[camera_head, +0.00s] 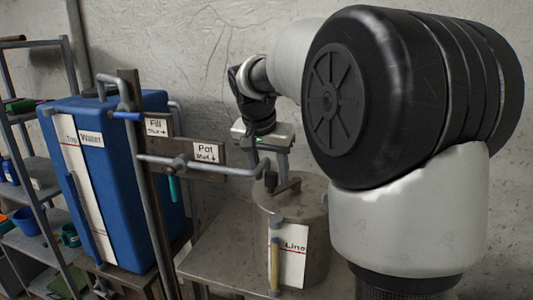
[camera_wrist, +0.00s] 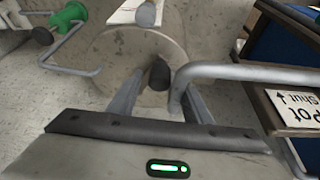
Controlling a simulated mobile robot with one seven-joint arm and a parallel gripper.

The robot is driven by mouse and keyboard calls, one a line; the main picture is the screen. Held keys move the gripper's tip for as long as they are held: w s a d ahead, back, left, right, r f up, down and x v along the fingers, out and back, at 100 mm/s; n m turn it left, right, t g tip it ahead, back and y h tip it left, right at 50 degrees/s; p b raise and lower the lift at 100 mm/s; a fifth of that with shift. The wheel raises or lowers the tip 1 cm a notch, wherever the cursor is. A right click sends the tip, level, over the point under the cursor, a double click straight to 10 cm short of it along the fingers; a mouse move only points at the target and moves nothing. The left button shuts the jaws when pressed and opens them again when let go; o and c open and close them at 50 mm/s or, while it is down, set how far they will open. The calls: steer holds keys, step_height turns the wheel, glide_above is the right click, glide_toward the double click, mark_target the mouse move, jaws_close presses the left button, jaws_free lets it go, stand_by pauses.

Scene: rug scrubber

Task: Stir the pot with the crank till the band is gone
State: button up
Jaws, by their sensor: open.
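The pot (camera_head: 313,215) is a grey-brown lidded drum on the bench; its lid (camera_wrist: 105,60) shows in the wrist view. A dark upright crank knob (camera_head: 270,181) stands on the lid. My gripper (camera_head: 267,165) is open above it, pointing down. In the wrist view the knob (camera_wrist: 160,73) appears between my two fingers (camera_wrist: 157,95); I cannot tell whether they reach down around it. A sight tube (camera_head: 274,264) with tan contents runs up the pot's front, beside a white "Line" label (camera_head: 293,256) with a red line. No separate band can be made out.
A grey pipe (camera_head: 215,165) from the "Pot" valve board (camera_head: 205,152) bends close beside my gripper. The blue water tank (camera_head: 115,170) stands left, near a shelf (camera_head: 40,200).

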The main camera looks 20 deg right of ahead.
steer(key=p+v, duration=0.1)
steer(key=v, duration=1.6)
steer(key=shift+s, duration=0.1)
